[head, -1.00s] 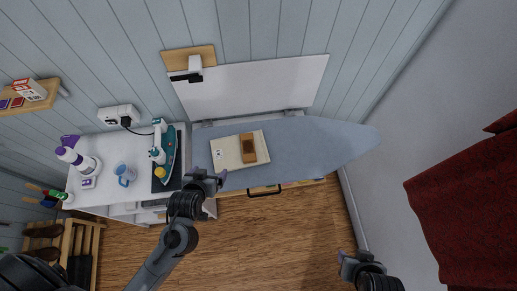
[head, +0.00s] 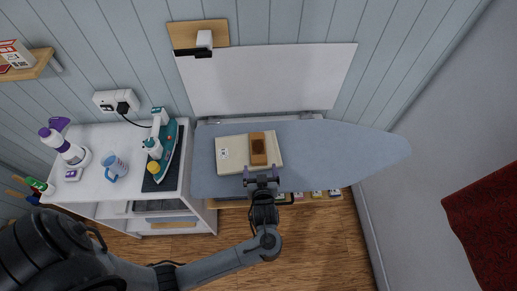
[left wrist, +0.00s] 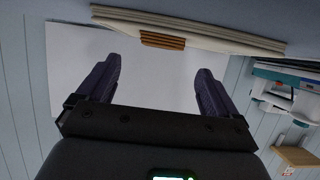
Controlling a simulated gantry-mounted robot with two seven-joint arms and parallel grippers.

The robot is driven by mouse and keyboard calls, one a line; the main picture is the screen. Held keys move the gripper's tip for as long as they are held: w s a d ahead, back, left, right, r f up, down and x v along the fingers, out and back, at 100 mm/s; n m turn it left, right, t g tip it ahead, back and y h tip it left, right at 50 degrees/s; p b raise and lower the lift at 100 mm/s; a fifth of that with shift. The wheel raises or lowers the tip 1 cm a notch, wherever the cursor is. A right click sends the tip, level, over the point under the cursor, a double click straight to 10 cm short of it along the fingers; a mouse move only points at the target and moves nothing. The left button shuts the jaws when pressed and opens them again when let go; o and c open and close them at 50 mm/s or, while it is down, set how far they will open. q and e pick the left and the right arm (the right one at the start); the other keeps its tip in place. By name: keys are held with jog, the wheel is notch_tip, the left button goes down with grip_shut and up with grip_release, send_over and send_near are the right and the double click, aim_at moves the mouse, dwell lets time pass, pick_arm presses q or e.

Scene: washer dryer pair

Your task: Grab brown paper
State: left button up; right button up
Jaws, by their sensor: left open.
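A brown rectangular item (head: 258,149), which looks like the brown paper, lies on the right part of a flat cream book or pad (head: 232,155). Both rest on the blue-grey ironing board (head: 340,150). In the left wrist view, the brown item (left wrist: 162,41) shows a ridged edge and sits against the cream pad (left wrist: 215,41) near the top. My left gripper (head: 262,177) is open and empty, just at the near side of the brown item and apart from it. Its fingers (left wrist: 158,70) also show in the left wrist view. My right gripper is out of view.
A white counter (head: 95,185) at left holds an iron (head: 172,145), a blue mug (head: 115,168) and a spray bottle (head: 68,150). A white panel (head: 270,80) stands behind the board. The board's right part is clear. A red cloth (head: 487,220) hangs at right.

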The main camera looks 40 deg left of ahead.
aim_at(258, 159)
pick_arm(q)
jog(key=shift+x, duration=3.6)
jog(key=shift+f, duration=0.2)
jog(key=shift+s, duration=0.15)
jog(key=c, duration=0.4)
jog(key=shift+f, duration=0.15)
jog(key=c, duration=0.6)
